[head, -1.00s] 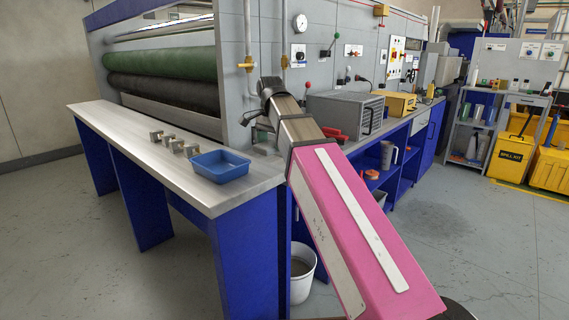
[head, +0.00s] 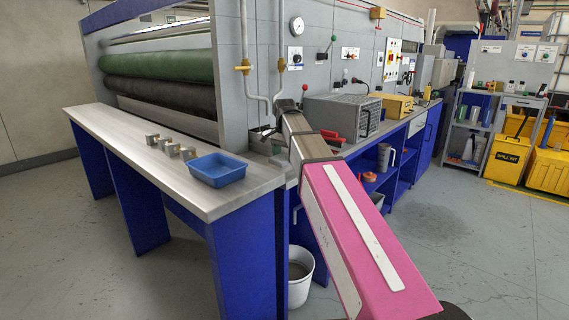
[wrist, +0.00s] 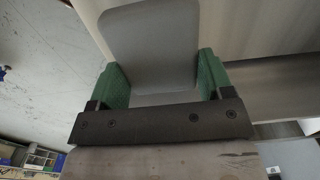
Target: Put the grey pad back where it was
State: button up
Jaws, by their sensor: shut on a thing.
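The grey pad (wrist: 150,40) is a flat plate with rounded corners in the wrist view. My gripper (wrist: 161,78) is shut on it, with one green finger against each side edge. The pad reaches out beyond the fingertips. In the head view my gripper is small and partly hidden by my arm, close to the right end of the steel-topped bench (head: 120,133) and beside the machine's grey end panel (head: 231,75). I cannot make out the pad clearly there, nor tell whether it touches a surface.
A blue tray (head: 218,170) and several small metal blocks (head: 172,149) stand on the bench. A grey vented box (head: 343,117) and a yellow unit (head: 391,106) sit on the counter to the right. A white bucket (head: 300,275) stands on the floor below.

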aim_at(284, 156)
jog(key=shift+f, duration=1.55)
jog(key=shift+f, duration=0.1)
jog(key=o, duration=0.9)
notch_tip(284, 156, up, 12)
jog(key=shift+r, duration=0.1)
jog(key=shift+s+d, duration=0.1)
